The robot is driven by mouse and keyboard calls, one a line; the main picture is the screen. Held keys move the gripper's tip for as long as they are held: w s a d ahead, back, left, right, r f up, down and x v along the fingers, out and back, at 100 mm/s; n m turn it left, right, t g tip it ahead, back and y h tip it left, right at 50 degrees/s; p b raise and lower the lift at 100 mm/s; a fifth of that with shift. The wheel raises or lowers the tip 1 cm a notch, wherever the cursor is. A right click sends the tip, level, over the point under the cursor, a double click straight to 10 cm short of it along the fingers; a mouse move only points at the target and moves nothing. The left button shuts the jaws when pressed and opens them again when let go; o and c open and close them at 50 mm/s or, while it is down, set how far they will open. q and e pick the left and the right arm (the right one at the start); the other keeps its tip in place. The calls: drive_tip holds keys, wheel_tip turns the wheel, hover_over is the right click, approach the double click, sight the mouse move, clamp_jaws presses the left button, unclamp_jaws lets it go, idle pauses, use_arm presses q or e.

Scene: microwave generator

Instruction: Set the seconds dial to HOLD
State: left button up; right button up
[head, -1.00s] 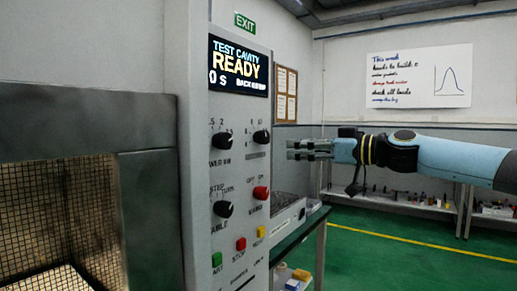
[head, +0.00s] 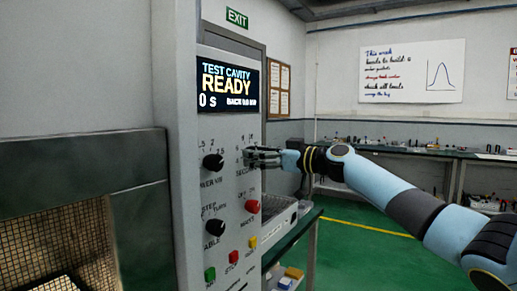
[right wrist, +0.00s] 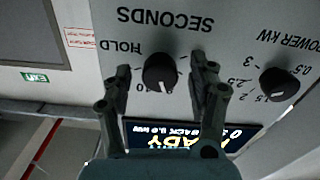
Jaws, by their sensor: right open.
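The seconds dial (right wrist: 160,72) is a round black knob on the grey panel, under the upside-down word SECONDS in the right wrist view. Its white pointer mark aims down and slightly right there, away from the HOLD label (right wrist: 122,47) at its upper left. My right gripper (right wrist: 161,66) is open, one finger on each side of the knob; contact cannot be told. In the head view my right gripper (head: 262,158) is at the panel and hides the dial. My left gripper is not in view.
The power dial (head: 213,162), the table dial (head: 214,228) and a red knob (head: 252,206) are nearby on the panel. Green, red and yellow buttons sit below. The display (head: 228,87) reads READY and 0 s. The open cavity is at left.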

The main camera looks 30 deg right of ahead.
drive_tip(key=shift+w, duration=0.15)
drive_tip(key=c, duration=1.1)
drive_tip(key=shift+c, duration=0.2)
